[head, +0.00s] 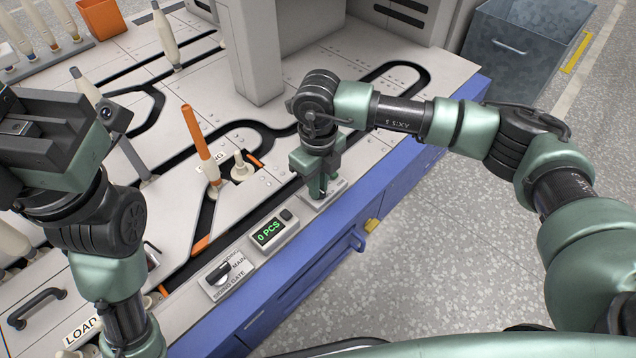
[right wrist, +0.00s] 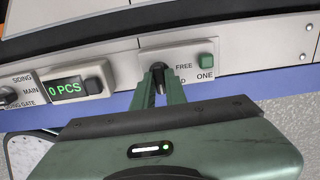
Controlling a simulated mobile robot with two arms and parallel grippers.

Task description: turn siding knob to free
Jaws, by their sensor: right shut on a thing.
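The siding knob (right wrist: 158,67) is a small dark knob on a light plate (right wrist: 188,58) at the front of the machine. FREE is printed at its upper right, with a word ending in D below. My right gripper (head: 321,192) reaches down to this plate in the head view. In the right wrist view its fingers (right wrist: 160,76) are closed around the knob. The fingers cover most of the knob, so I cannot tell where it points. My left gripper (head: 45,140) hangs above the left of the machine; its fingertips are not clear.
A green button (right wrist: 206,60) marked ONE sits right of the knob. Left of it are a counter (head: 270,231) reading 0 PCS and a siding gate switch (head: 219,273). An orange-topped bobbin (head: 202,150) stands in the track. A metal bin (head: 525,50) stands beyond.

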